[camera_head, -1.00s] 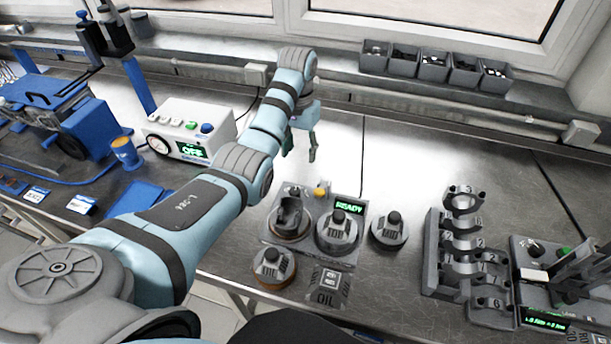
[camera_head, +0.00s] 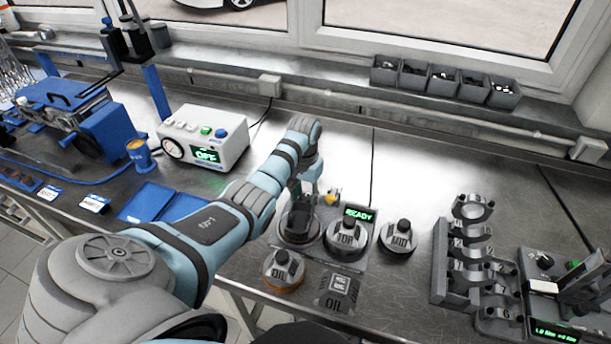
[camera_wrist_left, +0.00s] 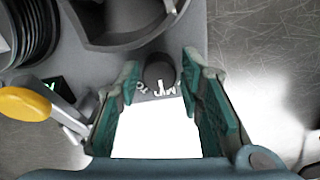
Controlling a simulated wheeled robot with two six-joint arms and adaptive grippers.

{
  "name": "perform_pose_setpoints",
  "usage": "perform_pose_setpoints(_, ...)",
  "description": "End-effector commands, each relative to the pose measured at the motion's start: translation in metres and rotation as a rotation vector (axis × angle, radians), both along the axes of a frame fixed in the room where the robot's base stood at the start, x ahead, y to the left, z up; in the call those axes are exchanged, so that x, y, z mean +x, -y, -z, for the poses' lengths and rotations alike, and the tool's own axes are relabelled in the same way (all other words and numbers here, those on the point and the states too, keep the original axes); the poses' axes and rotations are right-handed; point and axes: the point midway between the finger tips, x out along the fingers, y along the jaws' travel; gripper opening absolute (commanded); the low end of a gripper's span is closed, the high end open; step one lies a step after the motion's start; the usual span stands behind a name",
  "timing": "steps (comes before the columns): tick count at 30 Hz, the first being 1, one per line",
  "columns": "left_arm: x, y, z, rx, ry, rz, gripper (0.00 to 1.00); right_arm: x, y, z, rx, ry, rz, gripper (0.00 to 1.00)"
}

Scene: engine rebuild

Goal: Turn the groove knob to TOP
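The groove knob (camera_wrist_left: 158,70) is a small dark round knob on the grey ring station, seen in the left wrist view. White lettering is printed beside it, partly cut off; I cannot tell its setting. My left gripper (camera_wrist_left: 162,64) is open, with one green-padded finger on each side of the knob; contact is not clear. In the head view my left gripper (camera_head: 303,190) points down at the back left of the station (camera_head: 368,250), and hides the knob there. The station's display (camera_head: 358,214) reads READY. My right gripper is not in view.
A round holder (camera_head: 299,232) and a pot labelled TOP (camera_head: 346,238) sit on the station. Pots labelled MID (camera_head: 398,238) and OIL (camera_head: 282,270) stand beside it. A yellow part (camera_wrist_left: 25,103) is close to the left finger. Bare bench (camera_head: 420,165) lies behind.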

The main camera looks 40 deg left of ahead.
Motion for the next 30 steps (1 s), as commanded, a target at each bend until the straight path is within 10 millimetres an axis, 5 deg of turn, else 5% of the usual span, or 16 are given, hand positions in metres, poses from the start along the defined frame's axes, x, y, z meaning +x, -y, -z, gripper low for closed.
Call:
perform_pose_setpoints(5,0.000,0.000,0.000,0.000,0.000,0.001,0.00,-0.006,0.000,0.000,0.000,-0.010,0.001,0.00)
perform_pose_setpoints(17,0.001,0.001,-0.001,-0.001,0.001,0.061,0.00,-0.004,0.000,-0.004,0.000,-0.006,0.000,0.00)
perform_pose_setpoints(30,0.003,0.002,-0.002,0.001,0.005,0.389,0.00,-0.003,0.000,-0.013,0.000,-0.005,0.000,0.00)
